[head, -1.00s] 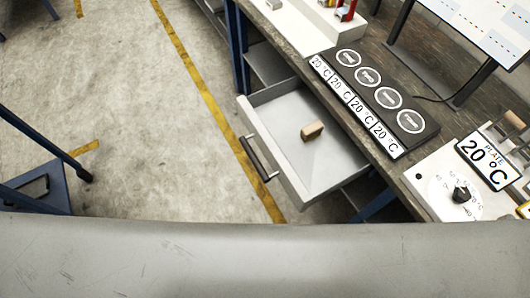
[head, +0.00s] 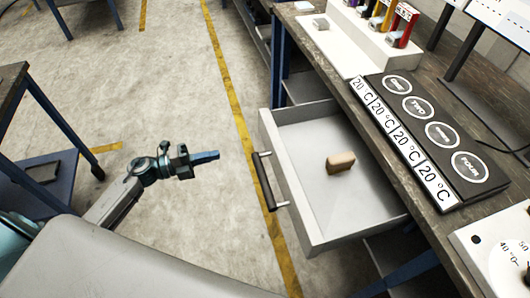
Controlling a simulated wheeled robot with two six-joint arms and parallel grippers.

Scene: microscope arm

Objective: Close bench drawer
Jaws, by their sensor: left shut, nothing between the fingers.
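The bench drawer (head: 306,236) is pulled out from under the bench toward the left. It is light grey, with a dark bar handle (head: 264,182) on its front. A small tan block (head: 340,162) lies inside on the drawer floor. My left gripper (head: 214,156) is shut and empty, pointing right toward the drawer front. It is left of the handle and apart from it, over the floor in the picture. My right gripper is not in view.
The bench top (head: 340,72) carries a black four-position heater panel (head: 430,135), a white rack (head: 345,45) with coloured items and a white device (head: 500,250). A dark table (head: 12,85) stands at the left. The floor between is clear, with yellow lines.

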